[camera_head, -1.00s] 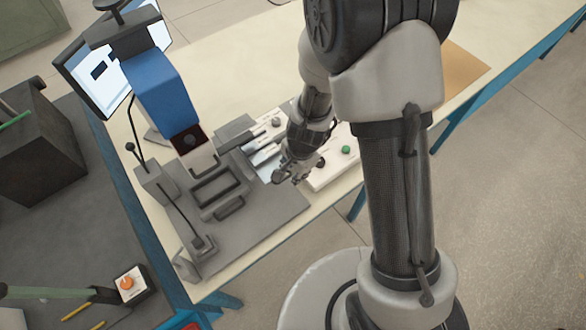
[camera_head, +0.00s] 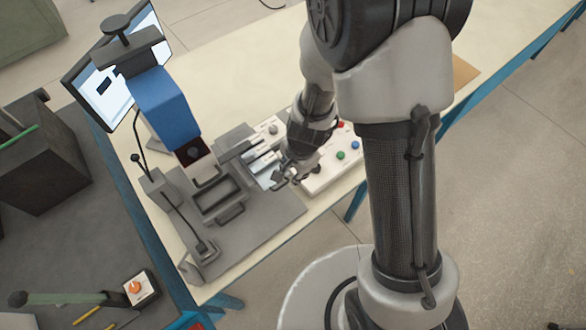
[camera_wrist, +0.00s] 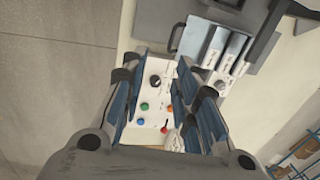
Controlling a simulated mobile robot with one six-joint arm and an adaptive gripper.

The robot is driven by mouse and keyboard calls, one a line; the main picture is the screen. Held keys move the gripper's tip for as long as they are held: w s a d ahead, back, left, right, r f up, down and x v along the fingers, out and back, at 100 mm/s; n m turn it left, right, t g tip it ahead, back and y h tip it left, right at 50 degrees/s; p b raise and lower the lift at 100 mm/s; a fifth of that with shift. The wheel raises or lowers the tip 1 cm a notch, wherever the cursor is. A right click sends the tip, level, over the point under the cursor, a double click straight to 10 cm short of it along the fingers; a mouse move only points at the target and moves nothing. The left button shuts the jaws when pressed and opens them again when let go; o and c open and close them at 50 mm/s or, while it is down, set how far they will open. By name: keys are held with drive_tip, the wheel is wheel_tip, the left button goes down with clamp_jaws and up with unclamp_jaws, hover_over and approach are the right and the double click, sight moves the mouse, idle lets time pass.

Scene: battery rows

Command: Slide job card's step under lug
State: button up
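My gripper (camera_head: 282,178) is at the near right end of the grey fixture, beside the white control box. In the wrist view my gripper (camera_wrist: 157,85) has its blue-padded fingers apart with nothing held between them. Several pale labelled strips (camera_wrist: 215,47) lie side by side in a grey holder beyond the fingertips; they also show in the head view (camera_head: 262,160), left of my gripper. A dark loop handle (camera_wrist: 178,38) stands beside the strips. The blue-headed machine (camera_head: 168,108) stands over the fixture. I cannot pick out the job card or the lug.
The control box (camera_wrist: 146,122) carries a black knob and coloured buttons, below the gap between my fingers. A monitor (camera_head: 108,88) stands behind the blue head. A grey tray with a handle (camera_head: 217,197) lies on the base plate. The far tabletop is clear.

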drive_tip(key=shift+s+d+r+p, duration=0.15)
drive_tip(key=shift+r+p, duration=0.4)
drive_tip(key=shift+r, duration=0.35)
wheel_tip(320, 180, up, 12)
drive_tip(key=s+d, duration=0.1)
drive_tip(key=shift+s, duration=0.35)
drive_tip(key=shift+f, duration=0.15)
